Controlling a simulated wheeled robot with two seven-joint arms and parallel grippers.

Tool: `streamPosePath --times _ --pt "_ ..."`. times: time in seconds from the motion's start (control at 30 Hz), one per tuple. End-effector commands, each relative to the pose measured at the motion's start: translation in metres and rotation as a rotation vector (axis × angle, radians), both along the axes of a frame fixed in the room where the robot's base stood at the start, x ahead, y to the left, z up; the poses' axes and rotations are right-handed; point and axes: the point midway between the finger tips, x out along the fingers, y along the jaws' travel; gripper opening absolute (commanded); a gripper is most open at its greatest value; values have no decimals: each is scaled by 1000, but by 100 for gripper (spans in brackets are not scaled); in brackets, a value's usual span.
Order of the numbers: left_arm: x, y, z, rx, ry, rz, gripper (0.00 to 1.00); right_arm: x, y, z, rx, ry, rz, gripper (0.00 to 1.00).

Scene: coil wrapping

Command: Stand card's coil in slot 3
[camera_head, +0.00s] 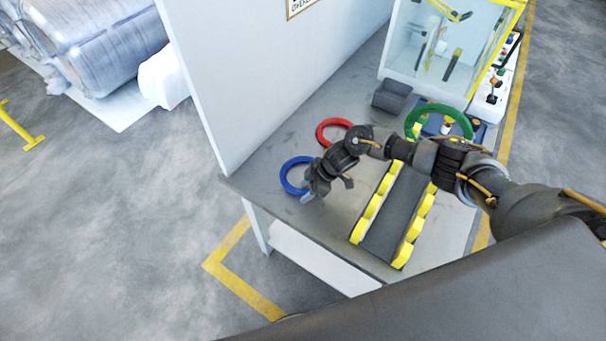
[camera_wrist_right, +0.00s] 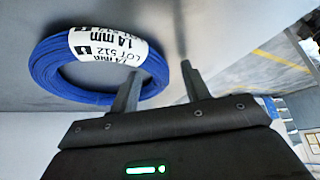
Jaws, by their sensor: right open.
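A blue coil (camera_head: 296,175) lies flat on the grey table near its left edge; in the right wrist view the blue coil (camera_wrist_right: 48,72) has a white label reading "14 mm" and "LOT 512". A red coil (camera_head: 333,131) lies behind it, and a green coil (camera_head: 438,108) stands upright farther back. My right gripper (camera_head: 326,191) is open and empty at the blue coil's right side. In the wrist view, one finger of the gripper (camera_wrist_right: 160,82) overlaps the coil's right rim and the other is outside it; contact is unclear. A card (camera_head: 300,6) on the wall is cut off and unreadable. No slot numbers are readable.
A dark conveyor-like bed (camera_head: 392,215) with yellow rollers along both sides lies right of the gripper, partly under my right arm. A dark block (camera_head: 392,95) and a clear-walled, yellow-framed machine (camera_head: 447,45) stand behind. A grey wall panel (camera_head: 235,80) borders the table's left.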

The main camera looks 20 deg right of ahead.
Motion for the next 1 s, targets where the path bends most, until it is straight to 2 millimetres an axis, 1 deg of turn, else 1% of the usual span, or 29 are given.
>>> streamPosePath --times 0.07,0.4,0.83,0.93,1.0 --pt "1 0 0 0 -1 0 36 0 0 0 0 0 0 46" --pt "4 0 0 0 -4 0 36 0 0 0 0 0 0 1" --pt "5 0 -1 0 -6 0 36 1 0 3 2 -3 0 0" --pt "5 0 -4 0 -6 0 36 1 0 9 3 -3 2 0" --pt "5 0 -8 0 -6 1 36 2 0 16 3 -6 2 0"
